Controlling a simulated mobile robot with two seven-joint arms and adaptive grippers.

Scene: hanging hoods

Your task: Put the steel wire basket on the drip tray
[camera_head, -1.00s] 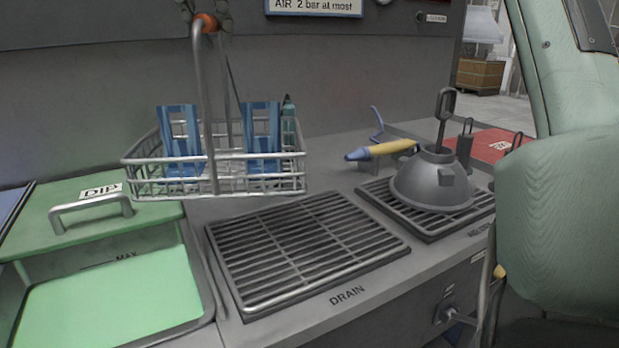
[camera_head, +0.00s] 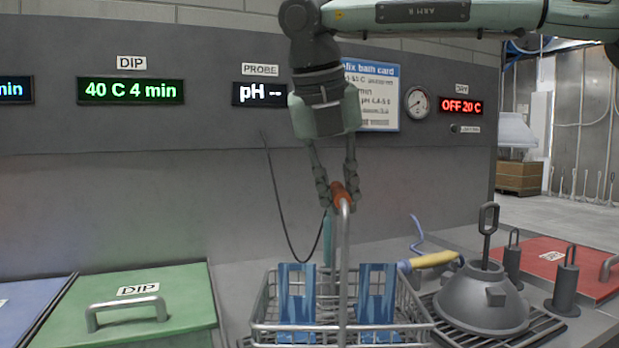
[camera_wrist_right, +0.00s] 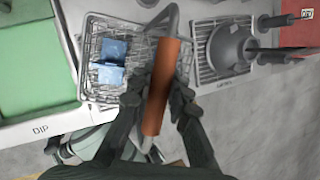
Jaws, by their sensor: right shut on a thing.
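The steel wire basket (camera_head: 262,328) holds two blue slotted pieces (camera_head: 297,300). My right gripper (camera_head: 338,188) is shut on the basket's orange handle grip, with the basket upright below it. In the right wrist view, the basket (camera_wrist_right: 92,28) lies beyond the orange grip (camera_wrist_right: 165,85), between the fingers of my right gripper (camera_wrist_right: 160,95). The basket covers most of the drip tray's place, and the head view cuts off its bottom. I cannot tell whether it touches the tray. My left gripper is not in view.
A green DIP lid (camera_head: 170,312) with a bar handle is left of the basket. A red lid (camera_head: 555,265) is farther right. A grey panel wall rises behind.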

